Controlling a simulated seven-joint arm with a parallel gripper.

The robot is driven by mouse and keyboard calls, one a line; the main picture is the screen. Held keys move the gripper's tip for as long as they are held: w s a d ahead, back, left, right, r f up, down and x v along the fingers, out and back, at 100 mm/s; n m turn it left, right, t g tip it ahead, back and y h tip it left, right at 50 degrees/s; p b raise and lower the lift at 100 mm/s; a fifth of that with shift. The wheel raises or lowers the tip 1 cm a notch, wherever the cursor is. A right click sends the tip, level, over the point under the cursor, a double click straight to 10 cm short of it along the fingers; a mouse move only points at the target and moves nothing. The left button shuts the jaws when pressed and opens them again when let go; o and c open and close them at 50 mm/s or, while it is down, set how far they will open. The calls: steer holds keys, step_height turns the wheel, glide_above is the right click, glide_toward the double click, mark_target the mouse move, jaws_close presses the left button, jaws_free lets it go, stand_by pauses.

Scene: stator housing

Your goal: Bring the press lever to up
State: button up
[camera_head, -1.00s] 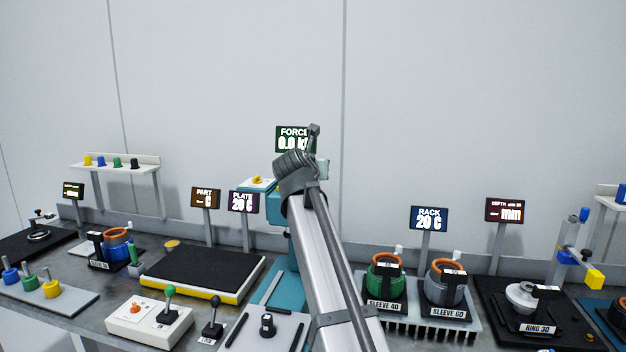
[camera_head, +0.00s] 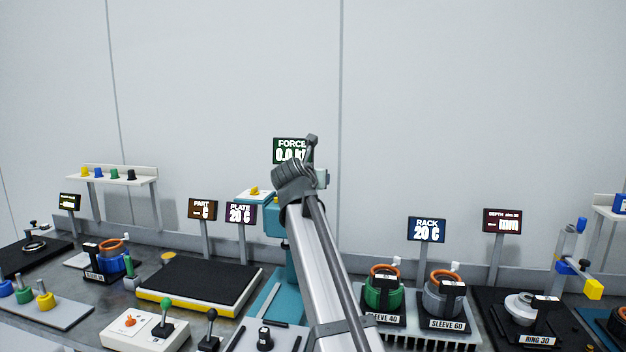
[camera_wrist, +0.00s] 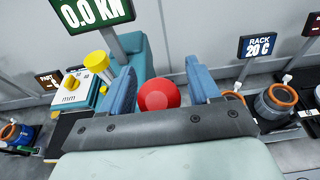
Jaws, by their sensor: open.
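The press lever shows in the wrist view as a red round knob (camera_wrist: 158,95); its shaft is hidden. My gripper (camera_wrist: 160,72) is open, with one blue finger to the left of the knob and one to the right. I cannot tell whether either finger touches it. The teal press body (camera_wrist: 141,58) stands behind the knob. In the head view the press (camera_head: 274,222) is partly covered by my arm, and the lever and my fingers are hidden. The FORCE display (camera_head: 291,150) reads 0.0 above it; it also shows in the wrist view (camera_wrist: 92,12).
A yellow knob (camera_wrist: 97,62) on a box marked mm sits left of my gripper. The sleeve rack (camera_head: 426,338) stands right of my arm. The black-topped plate (camera_head: 200,281) and a control box with a green-knobbed lever (camera_head: 166,303) are to the left.

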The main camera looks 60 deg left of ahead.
steer(key=shift+s+d, duration=0.1)
steer(key=v, duration=1.3)
steer(key=shift+s+d+r, duration=0.15)
stand_by(0.4)
